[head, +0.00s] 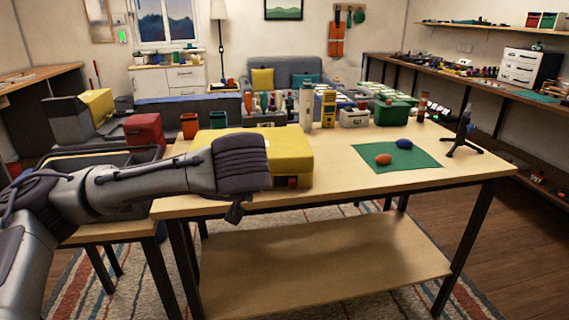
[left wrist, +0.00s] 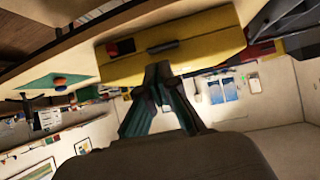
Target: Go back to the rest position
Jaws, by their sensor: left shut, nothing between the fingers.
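My left arm comes in from the left in the head view and reaches to the front edge of the wooden table. My left gripper (head: 236,210) hangs at that edge, in front of the yellow case (head: 298,158), mostly hidden by my wrist. In the left wrist view its two fingers (left wrist: 158,72) meet at the tips with nothing between them. The yellow case (left wrist: 190,40) lies just beyond them, closed, with a dark handle. I cannot tell whether the fingers touch it. My right gripper is not in view.
A green mat (head: 396,157) on the table holds an orange piece (head: 383,159) and a blue piece (head: 404,144). A black stand (head: 462,135) is at the right. Bottles and bins line the back. A dark tray (head: 75,162) is under my arm. The table's front right is clear.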

